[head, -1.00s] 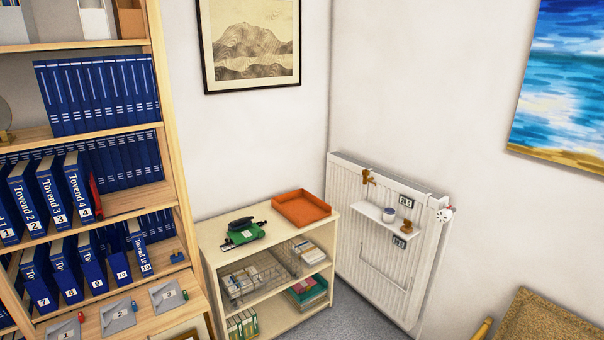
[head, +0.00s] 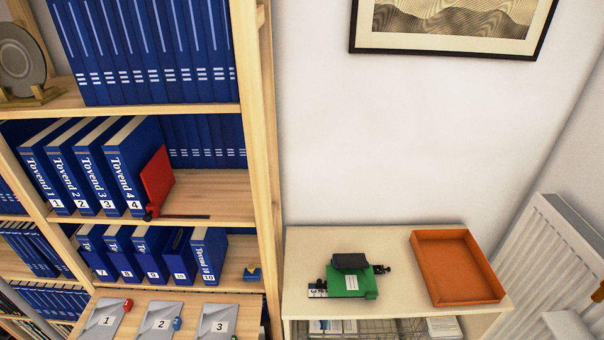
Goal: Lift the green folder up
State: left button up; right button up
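Neither of my grippers is in view.
An orange tray (head: 458,297) lies right of the folder on the cabinet top (head: 310,245). The tall wooden bookshelf (head: 268,180) with blue binders (head: 121,165) stands to the left. A white radiator (head: 560,240) stands at the right. A framed print (head: 455,48) hangs above.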

aim_at(341, 282)
jog(key=i+l+u, duration=0.5)
jog(key=l, duration=0.15)
jog(key=l+u, duration=0.25)
jog(key=i+l+u, duration=0.25)
jog(key=l, duration=0.3)
jog(key=k, duration=0.05)
